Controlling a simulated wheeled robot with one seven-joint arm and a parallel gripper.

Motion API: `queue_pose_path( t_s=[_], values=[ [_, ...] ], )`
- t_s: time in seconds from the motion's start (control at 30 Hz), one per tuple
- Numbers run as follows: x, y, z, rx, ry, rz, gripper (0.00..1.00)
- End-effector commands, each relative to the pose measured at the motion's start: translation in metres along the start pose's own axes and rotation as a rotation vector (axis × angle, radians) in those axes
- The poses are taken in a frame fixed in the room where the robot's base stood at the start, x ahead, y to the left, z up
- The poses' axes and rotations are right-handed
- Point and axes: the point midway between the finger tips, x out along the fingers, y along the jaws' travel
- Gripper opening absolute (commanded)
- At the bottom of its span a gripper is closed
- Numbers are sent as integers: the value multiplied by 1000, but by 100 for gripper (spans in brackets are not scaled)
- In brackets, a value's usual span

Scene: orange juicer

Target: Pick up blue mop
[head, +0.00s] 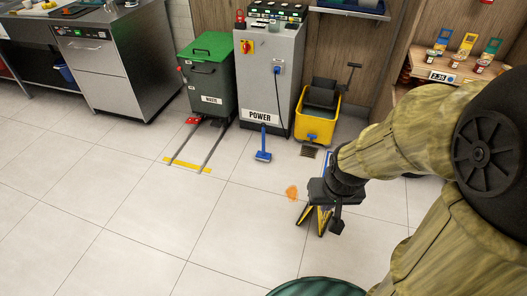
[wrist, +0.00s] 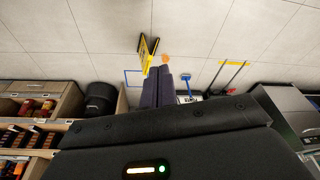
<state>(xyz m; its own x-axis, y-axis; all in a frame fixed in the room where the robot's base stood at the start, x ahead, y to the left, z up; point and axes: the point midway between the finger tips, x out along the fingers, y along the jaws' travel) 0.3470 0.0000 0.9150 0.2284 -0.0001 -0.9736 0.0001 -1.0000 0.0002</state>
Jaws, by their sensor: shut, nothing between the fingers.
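The blue mop (head: 263,147) is in the head view, left of centre. It has a blue head on the floor and a thin handle rising in front of the grey POWER cabinet. It also shows small in the wrist view (wrist: 187,83), right of my fingers. My gripper (head: 337,224) hangs over the floor to the right of the mop in the head view, well apart from it. In the wrist view my dark fingers (wrist: 160,72) are together and empty. In that view, part of the mop's surroundings is hidden behind my gripper body.
A yellow-and-black floor sign (head: 314,218) stands near my gripper, beside an orange spill (head: 292,192). The POWER cabinet (head: 268,75), green-lidded bin (head: 207,75) with floor rails and yellow mop bucket (head: 316,125) line the wall. The floor left of the spill is clear.

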Motion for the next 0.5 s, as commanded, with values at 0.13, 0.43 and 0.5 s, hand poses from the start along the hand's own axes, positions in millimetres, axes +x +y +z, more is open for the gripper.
queue_pose_path(
  t_s=[0.13, 0.43, 0.5],
  values=[
    [-53, 0, -13, 0, 1, 0, 0],
    [-125, 0, -30, 0, 1, 0, 0],
    [-136, 0, -32, 0, 1, 0, 0]
  ],
)
